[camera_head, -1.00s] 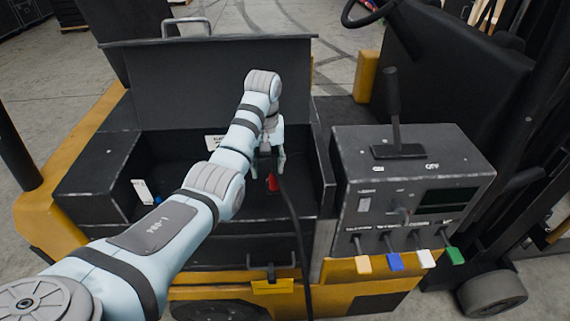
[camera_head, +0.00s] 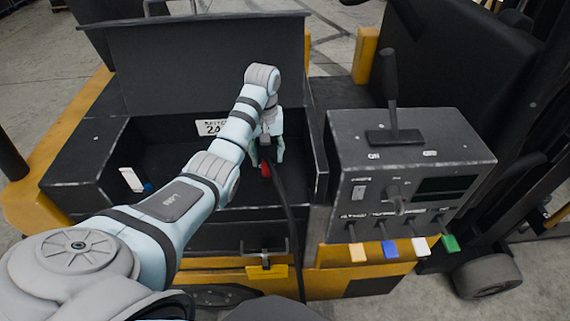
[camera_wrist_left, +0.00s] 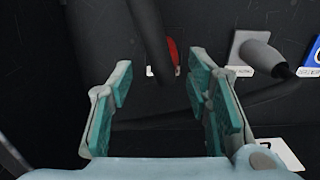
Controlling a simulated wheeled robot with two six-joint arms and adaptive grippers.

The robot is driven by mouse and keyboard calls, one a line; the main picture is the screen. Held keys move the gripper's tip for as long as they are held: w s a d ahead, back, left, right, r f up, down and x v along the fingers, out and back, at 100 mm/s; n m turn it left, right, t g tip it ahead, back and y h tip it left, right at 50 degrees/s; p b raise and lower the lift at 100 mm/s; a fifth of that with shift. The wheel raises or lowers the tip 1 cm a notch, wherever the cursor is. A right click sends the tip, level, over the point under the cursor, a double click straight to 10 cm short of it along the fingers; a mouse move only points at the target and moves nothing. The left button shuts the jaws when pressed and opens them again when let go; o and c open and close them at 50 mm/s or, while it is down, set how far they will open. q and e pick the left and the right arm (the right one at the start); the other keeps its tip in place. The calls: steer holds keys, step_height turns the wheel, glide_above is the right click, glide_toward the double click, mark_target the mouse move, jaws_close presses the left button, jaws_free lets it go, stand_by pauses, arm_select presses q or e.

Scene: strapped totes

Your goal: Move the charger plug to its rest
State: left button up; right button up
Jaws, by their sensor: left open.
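My left gripper (camera_head: 266,160) reaches into the open dark compartment of the yellow truck. It is open, with its teal fingers apart, and they show large in the left wrist view (camera_wrist_left: 159,75). A thick black cable (camera_head: 289,205) runs from between the fingers over the compartment's front edge. In the left wrist view the dark cable or plug body (camera_wrist_left: 150,40) passes between the fingertips. I cannot tell the plug apart from its cable. A red part (camera_head: 265,170) shows just below the fingers, and again in the wrist view (camera_wrist_left: 172,52). I cannot clearly identify the rest.
In the wrist view a grey fitting with a dark tip (camera_wrist_left: 262,52) stands right of the fingers, beside a blue label (camera_wrist_left: 315,50). A control box (camera_head: 350,150) with a lever (camera_head: 390,90) stands right of the compartment. The raised lid (camera_head: 210,60) stands behind.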

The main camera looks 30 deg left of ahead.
mark_target(264, 160)
arm_select(q)
steer(key=f, duration=0.2)
steer(key=shift+s+a+f, duration=0.15)
steer(key=shift+s+f, duration=0.2)
steer(key=shift+s, duration=0.05)
steer(key=shift+s+f, duration=0.25)
steer(key=shift+f, duration=0.2)
steer(key=shift+w+f, duration=0.35)
steer(key=shift+w, duration=0.05)
steer(key=shift+s+r, duration=0.15)
steer(key=shift+s, duration=0.05)
steer(key=shift+w, duration=0.15)
jaws_close()
